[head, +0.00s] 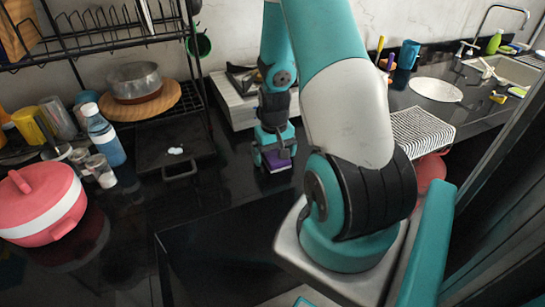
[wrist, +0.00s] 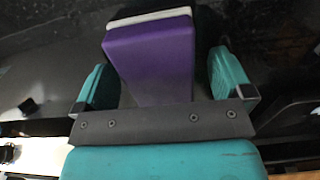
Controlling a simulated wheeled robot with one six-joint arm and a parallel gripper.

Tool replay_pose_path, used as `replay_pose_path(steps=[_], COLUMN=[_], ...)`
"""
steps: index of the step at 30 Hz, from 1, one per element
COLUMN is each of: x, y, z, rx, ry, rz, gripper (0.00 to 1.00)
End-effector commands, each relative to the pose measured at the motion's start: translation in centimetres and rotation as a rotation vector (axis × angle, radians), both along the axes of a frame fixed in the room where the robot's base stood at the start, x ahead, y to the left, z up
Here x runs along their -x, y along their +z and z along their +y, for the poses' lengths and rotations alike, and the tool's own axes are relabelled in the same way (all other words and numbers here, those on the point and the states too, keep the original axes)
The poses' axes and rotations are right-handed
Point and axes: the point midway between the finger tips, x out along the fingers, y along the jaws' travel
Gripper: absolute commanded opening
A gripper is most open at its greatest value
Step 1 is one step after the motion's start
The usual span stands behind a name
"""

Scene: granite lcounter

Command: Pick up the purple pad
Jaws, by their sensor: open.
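The purple pad (wrist: 150,60) has a white edge along one end. In the wrist view it lies between the two teal fingers of my gripper (wrist: 165,82), which is open. There is a visible gap between the pad and the right finger, and a smaller one at the left finger. In the head view the purple pad (head: 276,161) shows only in part below my gripper (head: 274,150), on the black counter. My gripper hides most of it there. I cannot tell whether either finger touches the pad.
A black tray (head: 172,150) is to the left, with a red and white pot (head: 40,205) and a bottle (head: 104,138) farther left. A striped cloth (head: 420,130) lies to the right. Dark counter in front is clear.

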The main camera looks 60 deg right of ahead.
Motion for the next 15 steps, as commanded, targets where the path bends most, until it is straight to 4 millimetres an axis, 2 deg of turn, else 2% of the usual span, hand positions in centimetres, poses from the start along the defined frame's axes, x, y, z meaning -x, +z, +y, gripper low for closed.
replay_pose_path(steps=[5,8,12,13,15], x=[-0.03,-0.02,-0.03,-0.02,-0.02], y=[-0.03,-0.03,-0.02,-0.02,-0.01], z=[-0.01,0.0,0.01,0.01,0.01], rx=[0.001,0.001,0.001,0.001,0.001], ry=[0.0,0.0,0.0,0.0,0.0], rz=[-0.001,-0.001,-0.001,-0.001,-0.001], gripper=[0.98,0.8,0.47,0.43,0.43])
